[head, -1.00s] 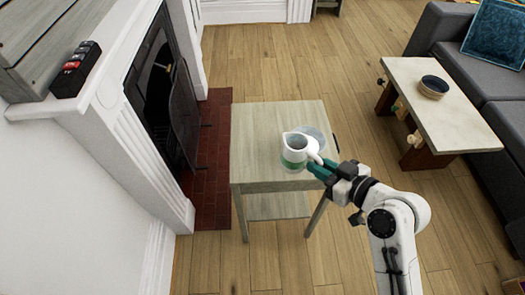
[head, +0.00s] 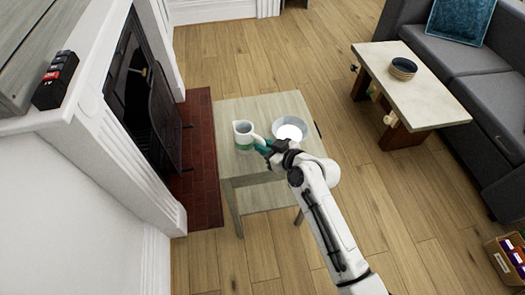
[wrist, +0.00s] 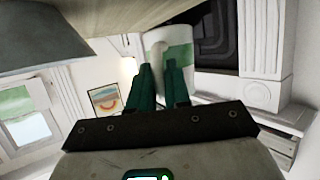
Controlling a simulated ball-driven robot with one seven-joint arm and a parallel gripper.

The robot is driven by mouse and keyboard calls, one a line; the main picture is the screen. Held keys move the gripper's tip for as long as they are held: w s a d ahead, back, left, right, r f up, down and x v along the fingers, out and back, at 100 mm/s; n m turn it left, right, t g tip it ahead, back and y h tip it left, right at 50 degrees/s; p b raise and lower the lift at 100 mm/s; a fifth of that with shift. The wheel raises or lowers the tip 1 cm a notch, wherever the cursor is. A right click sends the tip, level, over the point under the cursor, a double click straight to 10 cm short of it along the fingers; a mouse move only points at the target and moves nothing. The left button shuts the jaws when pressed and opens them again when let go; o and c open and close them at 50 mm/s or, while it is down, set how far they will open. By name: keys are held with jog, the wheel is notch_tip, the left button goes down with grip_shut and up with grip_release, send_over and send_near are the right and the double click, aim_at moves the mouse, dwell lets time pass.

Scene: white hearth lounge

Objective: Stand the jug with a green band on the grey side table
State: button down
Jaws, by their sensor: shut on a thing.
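The white jug with a green band (head: 243,134) is upright at the left part of the grey side table (head: 283,103). My gripper (head: 264,147) is shut on the jug's handle, from the jug's right side. In the wrist view the jug (wrist: 178,52) shows beyond the two green fingers (wrist: 162,85), with its handle between them. The jug's base is at or just above the tabletop; I cannot tell whether it touches.
A pale round bowl (head: 289,127) stands on the side table just right of the jug, partly behind my wrist. The fireplace (head: 135,85) is to the left. A low table (head: 430,95) with a dark bowl (head: 403,68) stands at the right, by a grey sofa (head: 480,75).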

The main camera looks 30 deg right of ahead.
jog(key=shift+w+f, duration=0.45)
jog(key=shift+f, duration=1.55)
jog(key=shift+f, duration=0.2)
jog(key=c, duration=1.1)
grip_release()
jog(key=shift+r, duration=0.1)
jog(key=shift+r, duration=0.1)
jog(key=b+v, duration=0.1)
jog(key=v, duration=1.1)
jog(key=shift+a, duration=0.1)
